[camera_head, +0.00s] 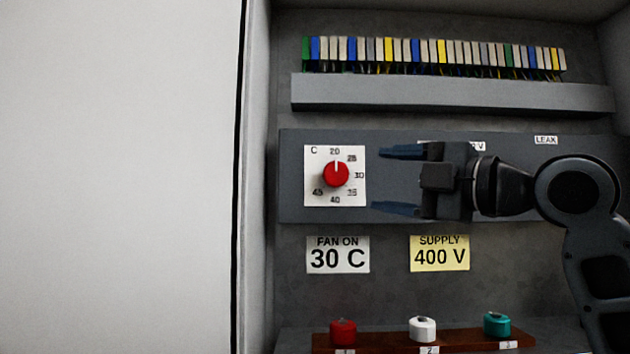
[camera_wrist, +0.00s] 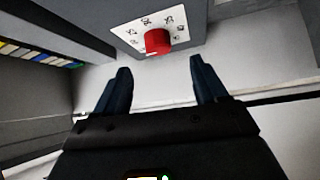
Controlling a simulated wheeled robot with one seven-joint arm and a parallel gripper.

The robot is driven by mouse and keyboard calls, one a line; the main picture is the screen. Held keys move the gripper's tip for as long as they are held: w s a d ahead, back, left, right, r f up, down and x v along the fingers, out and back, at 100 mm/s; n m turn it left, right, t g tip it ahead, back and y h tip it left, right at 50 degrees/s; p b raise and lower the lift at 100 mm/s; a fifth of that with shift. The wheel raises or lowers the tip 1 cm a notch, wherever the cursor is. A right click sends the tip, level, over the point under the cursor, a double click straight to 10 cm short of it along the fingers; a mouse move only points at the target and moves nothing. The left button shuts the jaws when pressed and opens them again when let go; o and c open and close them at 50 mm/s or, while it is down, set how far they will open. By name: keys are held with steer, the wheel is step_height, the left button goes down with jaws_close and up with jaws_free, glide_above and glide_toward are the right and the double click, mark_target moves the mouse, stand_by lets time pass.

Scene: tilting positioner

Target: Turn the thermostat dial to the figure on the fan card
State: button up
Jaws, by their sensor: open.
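The thermostat dial is a red knob (camera_head: 336,174) on a white scale plate (camera_head: 314,196) marked from 20 to 45. Its white pointer line points up at 20. The fan card (camera_head: 338,255) below it reads "FAN ON 30 C". The 30 mark is at the right of the dial. My gripper (camera_head: 385,181) is open and empty, to the right of the dial and apart from it. In the wrist view the red knob (camera_wrist: 157,41) shows beyond the open fingers (camera_wrist: 160,85), with its scale plate around it.
A yellow card (camera_head: 440,253) reads "SUPPLY 400 V". Red (camera_head: 343,331), white (camera_head: 423,329) and teal (camera_head: 497,324) knobbed pieces stand on a brown strip (camera_head: 380,342) below. A grey duct (camera_head: 450,93) and coloured terminals (camera_head: 430,52) are above. A white panel (camera_head: 120,180) fills the left.

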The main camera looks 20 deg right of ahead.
mark_target(343, 177)
steer(key=shift+p+x, duration=1)
steer(key=shift+x, duration=3.3)
steer(key=shift+r, duration=0.15)
steer(key=shift+c, duration=0.5)
steer(key=c, duration=1)
steer(key=shift+o, duration=0.2)
steer(key=shift+b, duration=0.4)
